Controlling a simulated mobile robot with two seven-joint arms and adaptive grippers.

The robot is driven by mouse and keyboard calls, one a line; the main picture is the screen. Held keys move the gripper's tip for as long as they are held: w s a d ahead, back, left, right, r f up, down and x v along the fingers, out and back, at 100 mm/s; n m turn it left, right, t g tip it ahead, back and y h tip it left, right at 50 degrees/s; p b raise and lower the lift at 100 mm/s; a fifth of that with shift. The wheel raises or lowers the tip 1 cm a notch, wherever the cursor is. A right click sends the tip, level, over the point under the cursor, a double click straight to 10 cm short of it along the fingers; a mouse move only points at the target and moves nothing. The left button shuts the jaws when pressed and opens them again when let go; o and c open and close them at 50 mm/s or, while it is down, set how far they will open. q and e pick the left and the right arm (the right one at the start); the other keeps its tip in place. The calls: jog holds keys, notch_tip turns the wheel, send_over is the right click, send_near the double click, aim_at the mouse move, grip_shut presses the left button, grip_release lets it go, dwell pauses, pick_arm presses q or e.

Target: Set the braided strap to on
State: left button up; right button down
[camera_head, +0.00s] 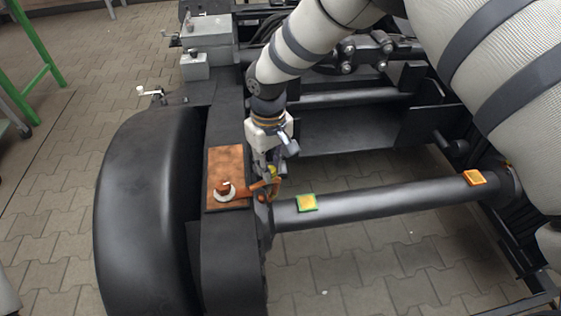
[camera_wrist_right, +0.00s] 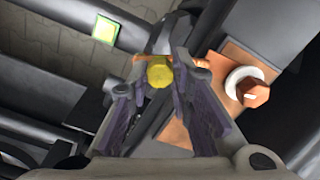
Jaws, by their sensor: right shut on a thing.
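The braided strap (camera_head: 240,193) is a copper-orange band. It runs from a bolt with a pale washer (camera_head: 224,189) on a copper plate (camera_head: 228,164) towards the right edge of the black frame. My right gripper (camera_head: 268,173) points down at the strap's free end. In the wrist view its two dark fingers stand on either side of a yellow knob (camera_wrist_right: 159,72), shut at the strap's end. Copper-orange parts of the strap show behind and between the fingers. The fingers hide much of this end, so its exact contact is unclear. My left gripper is out of view.
A black axle tube (camera_head: 385,201) runs right from the frame, with a green-edged yellow square (camera_head: 307,202) and an orange square (camera_head: 474,177) on it. Grey boxes (camera_head: 207,32) sit at the back.

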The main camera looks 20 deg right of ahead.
jog(key=shift+w+a+m, duration=0.15)
jog(key=shift+a+m, duration=0.25)
jog(key=shift+a, duration=0.05)
jog(key=c, duration=1.4)
grip_release()
jog(key=shift+a, duration=0.1)
jog(key=shift+c, duration=0.2)
notch_tip(320, 180, up, 12)
